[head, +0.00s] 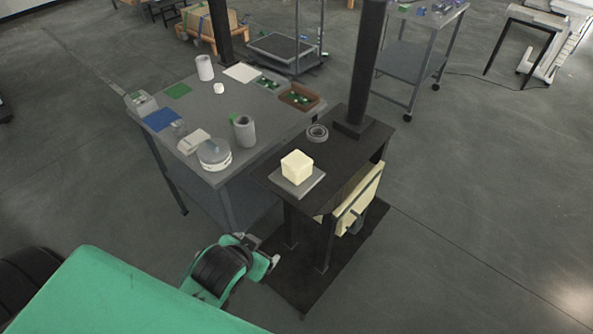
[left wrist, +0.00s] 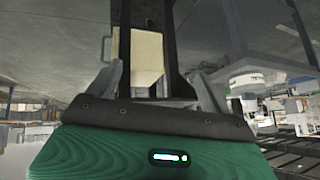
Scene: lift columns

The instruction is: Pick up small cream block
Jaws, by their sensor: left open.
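The small cream block (head: 297,166) sits on a grey plate (head: 298,183) on top of a small dark table (head: 345,160). My left gripper (head: 262,254) is low at the near left of that table, below its top and apart from the block. In the left wrist view its two fingers (left wrist: 160,90) are spread apart with nothing held between them. The block on the plate does not clearly show in the left wrist view. My right gripper is in neither view.
A dark column (head: 366,65) rises from the dark table, with a grey ring (head: 317,133) beside it. A cream panel (head: 358,198) hangs at the table's right side. A larger grey table (head: 270,125) behind holds cans, trays and cards.

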